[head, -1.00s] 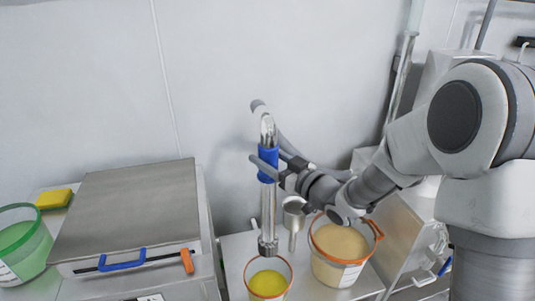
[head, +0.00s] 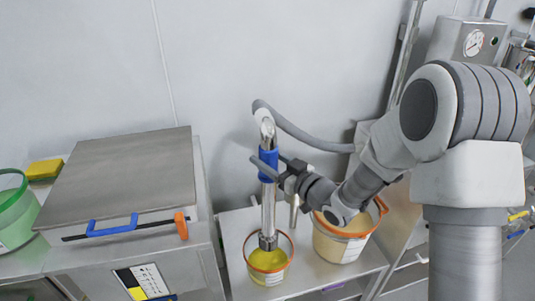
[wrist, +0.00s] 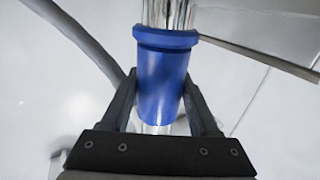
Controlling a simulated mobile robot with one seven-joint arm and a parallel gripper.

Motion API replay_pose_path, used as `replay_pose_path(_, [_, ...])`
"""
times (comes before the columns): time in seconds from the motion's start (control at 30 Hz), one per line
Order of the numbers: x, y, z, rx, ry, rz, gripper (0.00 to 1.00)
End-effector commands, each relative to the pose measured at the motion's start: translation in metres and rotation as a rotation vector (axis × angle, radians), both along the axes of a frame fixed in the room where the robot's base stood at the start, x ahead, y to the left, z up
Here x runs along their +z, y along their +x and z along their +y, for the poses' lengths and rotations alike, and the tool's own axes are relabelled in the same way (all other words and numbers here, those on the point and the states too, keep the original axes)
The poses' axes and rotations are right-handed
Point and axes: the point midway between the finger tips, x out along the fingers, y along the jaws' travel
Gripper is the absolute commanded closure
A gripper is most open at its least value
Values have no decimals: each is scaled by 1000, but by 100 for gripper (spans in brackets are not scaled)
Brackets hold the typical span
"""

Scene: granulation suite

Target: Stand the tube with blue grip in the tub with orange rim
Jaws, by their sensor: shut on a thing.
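The metal tube with the blue grip (head: 268,165) stands about upright in my gripper (head: 276,170). My gripper is shut on the blue grip, and in the wrist view its two fingers lie on either side of the blue sleeve (wrist: 163,85). A grey hose (head: 310,138) runs from the tube's bent top. The tube's metal lower end (head: 267,241) shows within the mouth of the smaller orange-rimmed tub (head: 290,262), which holds yellow material. I cannot tell whether the end touches the contents. A larger tub with an orange rim (head: 332,248) and tan contents stands just right of it.
A metal scoop-like thing (head: 294,208) is partly hidden behind my gripper. A closed flat-lidded metal box (head: 125,185) with a blue handle stands at left, beside a green tub (head: 18,215) and a yellow sponge (head: 44,169). The wall is close behind the tubs.

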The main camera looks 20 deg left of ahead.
Motion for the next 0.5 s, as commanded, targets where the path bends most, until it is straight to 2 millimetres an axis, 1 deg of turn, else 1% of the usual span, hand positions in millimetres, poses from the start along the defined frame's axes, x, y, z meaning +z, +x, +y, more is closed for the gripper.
replay_pose_path(0.03, [-9, 0, 0, 0, 2, -1, 100])
replay_pose_path(0.5, [-66, 0, 0, -1, 3, -2, 100])
